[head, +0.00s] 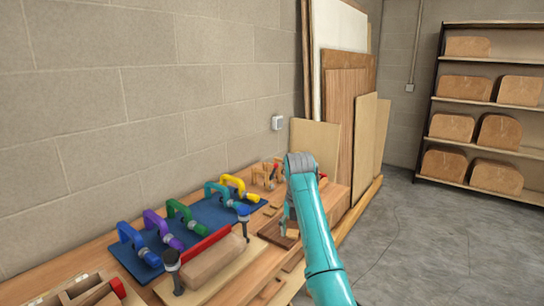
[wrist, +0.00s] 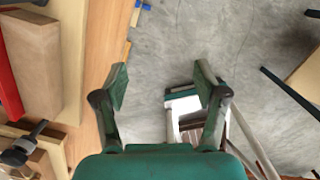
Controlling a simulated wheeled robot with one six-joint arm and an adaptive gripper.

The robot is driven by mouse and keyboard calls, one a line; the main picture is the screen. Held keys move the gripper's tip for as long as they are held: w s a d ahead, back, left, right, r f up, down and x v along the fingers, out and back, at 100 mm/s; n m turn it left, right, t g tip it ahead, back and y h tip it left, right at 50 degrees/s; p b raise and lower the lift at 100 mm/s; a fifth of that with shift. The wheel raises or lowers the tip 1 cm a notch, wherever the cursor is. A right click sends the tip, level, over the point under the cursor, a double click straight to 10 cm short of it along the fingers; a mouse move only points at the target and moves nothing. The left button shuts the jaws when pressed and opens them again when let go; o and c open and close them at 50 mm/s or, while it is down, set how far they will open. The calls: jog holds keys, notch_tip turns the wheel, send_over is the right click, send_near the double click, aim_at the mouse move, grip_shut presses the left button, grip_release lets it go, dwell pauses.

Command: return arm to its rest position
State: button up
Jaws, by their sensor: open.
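My teal arm (head: 318,235) reaches up from the lower right in the head view, over the front edge of the workbench. My gripper (wrist: 160,85) shows in the wrist view with its two fingers spread apart and nothing between them. Beneath it are the bench edge and the grey concrete floor (wrist: 195,35). In the head view the gripper is partly hidden and small, beside the bench's right part.
The wooden bench (head: 70,262) runs along the block wall. Boards (head: 348,110) lean behind. Shelves (head: 490,90) stand right; open floor lies between.

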jog(key=s+d+f+m+t, duration=0.2)
jog(key=s+f+m, duration=0.2)
jog(key=f, duration=0.9)
jog(key=s+d+f+m+t, duration=0.1)
jog(key=s+d+f+m, duration=0.15)
jog(key=f, duration=1.15)
jog(key=s+d+f+m+t, duration=0.15)
jog(key=s+f+m, duration=0.25)
jog(key=s+f, duration=0.45)
jog(key=s+d+f+m+t, duration=0.15)
jog(key=s+f+m, duration=0.35)
jog(key=s, duration=0.6)
jog(key=s+d+r+m+t, duration=0.15)
jog(key=s+m, duration=0.25)
jog(key=s, duration=0.8)
jog(key=s+d+r+m+t, duration=0.1)
jog(key=s+r+m+t, duration=0.3)
jog(key=s, duration=0.8)
jog(key=s+d+r+m+t, duration=0.1)
jog(key=s+r+m+t, duration=0.1)
jog(key=s+r+m, duration=0.7)
jog(key=s+r, duration=0.8)
jog(key=r, duration=0.3)
jog(key=shift+r+m, duration=0.3)
jog(key=shift+m, duration=0.05)
